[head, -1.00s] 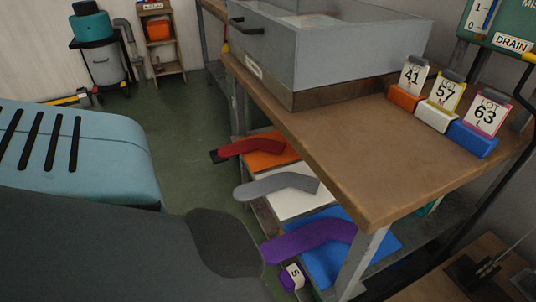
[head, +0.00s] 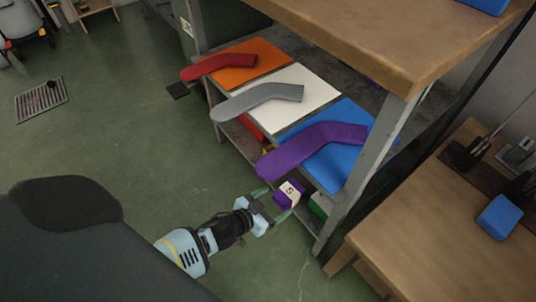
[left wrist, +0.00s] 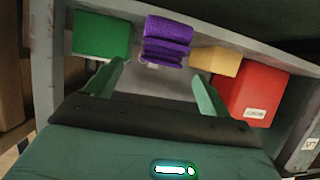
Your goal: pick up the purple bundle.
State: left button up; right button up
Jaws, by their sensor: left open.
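The purple bundle (head: 287,192), with a pale band marked S, sits on the low shelf under the bench, just below the blue board. In the left wrist view the folded purple bundle (left wrist: 167,38) is straight ahead, beyond the fingertips. My left gripper (head: 271,203) is open and empty, pointing at the bundle from the aisle side. In the left wrist view its two green fingers (left wrist: 159,74) are spread, with the bundle roughly in line with the gap. In the head view the fingertips are close to the bundle; contact cannot be told. My right gripper is not in view.
A green block (left wrist: 101,36) stands left of the bundle; a tan block (left wrist: 215,60) and a red box (left wrist: 255,92) are to its right.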

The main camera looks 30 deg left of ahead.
aim_at(290, 192)
pick_arm(q)
jog(key=shift+w+d+f, duration=0.1)
jog(key=shift+w+f, duration=0.05)
jog(key=shift+w, duration=0.15)
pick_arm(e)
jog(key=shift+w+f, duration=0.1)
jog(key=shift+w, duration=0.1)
pick_arm(q)
jog(key=shift+b+x, duration=0.7)
jog(key=shift+x, duration=0.45)
jog(key=shift+w+f, duration=0.1)
jog(key=shift+w, duration=0.05)
jog(key=b+x, duration=0.3)
jog(key=x, duration=0.1)
jog(key=shift+w, duration=0.1)
jog(key=shift+w+d+f+b, duration=0.1)
jog(key=shift+w+f+b, duration=0.05)
jog(key=shift+w+b, duration=0.25)
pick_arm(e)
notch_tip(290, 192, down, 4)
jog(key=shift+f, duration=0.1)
pick_arm(q)
jog(key=shift+c, duration=0.4)
jog(key=c, duration=1)
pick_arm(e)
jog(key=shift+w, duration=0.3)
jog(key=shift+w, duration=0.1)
